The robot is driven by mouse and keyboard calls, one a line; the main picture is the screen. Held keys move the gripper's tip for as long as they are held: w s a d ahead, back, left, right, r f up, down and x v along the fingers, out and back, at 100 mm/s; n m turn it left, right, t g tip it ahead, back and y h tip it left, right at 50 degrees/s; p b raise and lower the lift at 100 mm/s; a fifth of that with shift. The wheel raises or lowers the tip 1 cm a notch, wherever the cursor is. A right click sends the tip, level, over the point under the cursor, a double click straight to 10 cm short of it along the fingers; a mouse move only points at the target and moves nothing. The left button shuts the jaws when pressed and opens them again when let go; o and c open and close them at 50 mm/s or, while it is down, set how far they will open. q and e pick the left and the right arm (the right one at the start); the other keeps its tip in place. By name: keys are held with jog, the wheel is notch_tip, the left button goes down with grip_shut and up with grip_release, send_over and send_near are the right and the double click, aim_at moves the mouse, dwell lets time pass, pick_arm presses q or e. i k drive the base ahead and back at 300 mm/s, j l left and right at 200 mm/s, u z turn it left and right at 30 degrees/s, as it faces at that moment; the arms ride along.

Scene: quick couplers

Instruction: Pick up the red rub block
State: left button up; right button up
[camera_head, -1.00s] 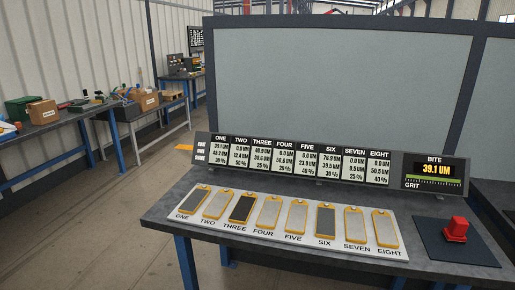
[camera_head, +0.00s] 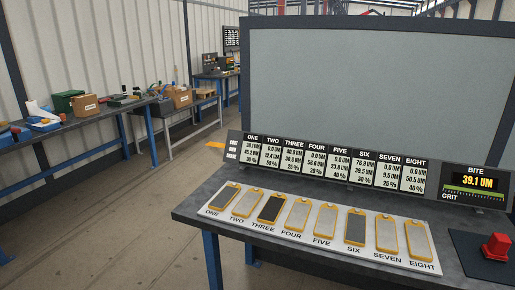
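The red rub block (camera_head: 496,246) stands on a dark mat (camera_head: 470,256) at the right end of the grey workbench, close to the right edge of the picture. It has a wider base and a narrower top. Neither of my grippers shows in the head view.
A white board (camera_head: 336,258) with several yellow-framed plates, labelled ONE to EIGHT, lies left of the mat. A display panel (camera_head: 345,168) and a BITE readout (camera_head: 476,182) stand behind it. A side bench (camera_head: 75,126) with boxes is at left; the floor (camera_head: 150,230) between is clear.

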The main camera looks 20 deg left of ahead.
aim_at(497, 247)
jog(key=u, duration=0.45)
jog(key=l+u, duration=0.8)
jog(key=k+l+u, duration=0.1)
jog(key=l, duration=0.2)
jog(key=k+l+u, duration=0.1)
jog(key=l, duration=0.2)
jog(key=k+l+u, duration=0.1)
jog(key=l, duration=0.2)
jog(key=k+l, duration=0.15)
jog(key=l, duration=0.25)
jog(key=k+l, duration=0.15)
jog(key=l, duration=0.25)
jog(key=k+l+u, duration=0.1)
jog(key=l, duration=0.3)
jog(key=k+l, duration=0.2)
jog(key=l, duration=0.2)
